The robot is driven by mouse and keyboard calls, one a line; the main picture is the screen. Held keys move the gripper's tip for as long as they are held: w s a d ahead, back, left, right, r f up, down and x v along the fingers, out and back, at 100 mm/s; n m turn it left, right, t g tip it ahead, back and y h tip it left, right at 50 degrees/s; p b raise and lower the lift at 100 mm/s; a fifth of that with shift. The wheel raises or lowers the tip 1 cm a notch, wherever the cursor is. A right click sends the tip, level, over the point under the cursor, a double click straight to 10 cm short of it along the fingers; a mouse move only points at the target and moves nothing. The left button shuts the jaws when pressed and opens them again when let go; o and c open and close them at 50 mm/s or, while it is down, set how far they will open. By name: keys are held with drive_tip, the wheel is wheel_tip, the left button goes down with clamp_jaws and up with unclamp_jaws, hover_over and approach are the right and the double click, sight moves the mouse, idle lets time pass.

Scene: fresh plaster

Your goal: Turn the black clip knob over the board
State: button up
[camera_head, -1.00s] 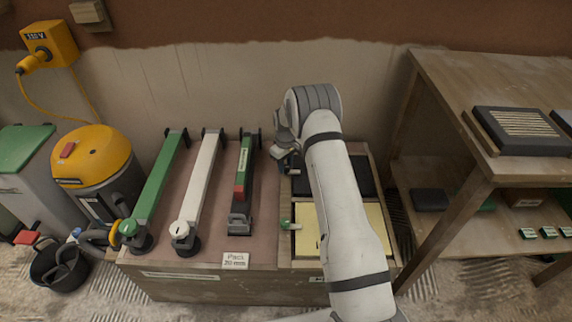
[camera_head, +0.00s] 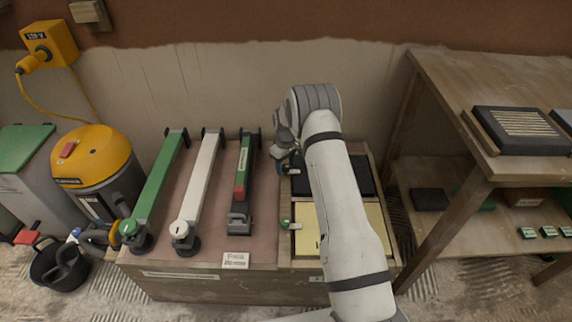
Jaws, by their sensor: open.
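A black board (camera_head: 358,176) lies in the back part of the right-hand tray, partly hidden by my arm. A small dark piece with a pale part (camera_head: 290,172), possibly the black clip knob, shows at the board's left edge. It is too small and covered to tell how it is turned. My gripper (camera_head: 287,163) is open right over this spot, and I cannot tell whether it touches the knob. A yellow board (camera_head: 309,228) lies in the front part, with a green clip knob (camera_head: 286,223) at its left edge.
Left of the tray lie a green bar (camera_head: 160,185), a white bar (camera_head: 199,185) and a dark green bar (camera_head: 243,180) with a red part. A wooden shelf (camera_head: 440,95) stands right. A yellow-topped vacuum (camera_head: 92,160) stands left. The wall is close behind.

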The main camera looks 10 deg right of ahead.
drive_tip(key=shift+r, duration=0.1)
wheel_tip(320, 180, up, 8)
drive_tip(key=shift+f+p, duration=0.2)
drive_tip(key=shift+p, duration=0.8)
wheel_tip(320, 180, up, 16)
drive_tip(key=m+p, duration=0.1)
drive_tip(key=p, duration=0.4)
hover_over(286, 166)
drive_tip(key=s, duration=0.4)
drive_tip(key=s+r+m+t+p, duration=0.15)
drive_tip(key=s+r+p, duration=0.65)
drive_tip(key=r, duration=0.9)
drive_tip(key=s+r+m+p, duration=0.1)
drive_tip(key=s+r+p, duration=0.2)
drive_tip(key=s+r, duration=0.3)
drive_tip(key=s+r+m+p, duration=0.2)
drive_tip(key=s+r+p, duration=0.2)
drive_tip(key=s, duration=1)
drive_tip(key=s+r+m+t+p, duration=0.1)
drive_tip(key=s+r+p, duration=0.2)
drive_tip(key=s+r, duration=0.5)
drive_tip(key=shift+s, duration=0.9)
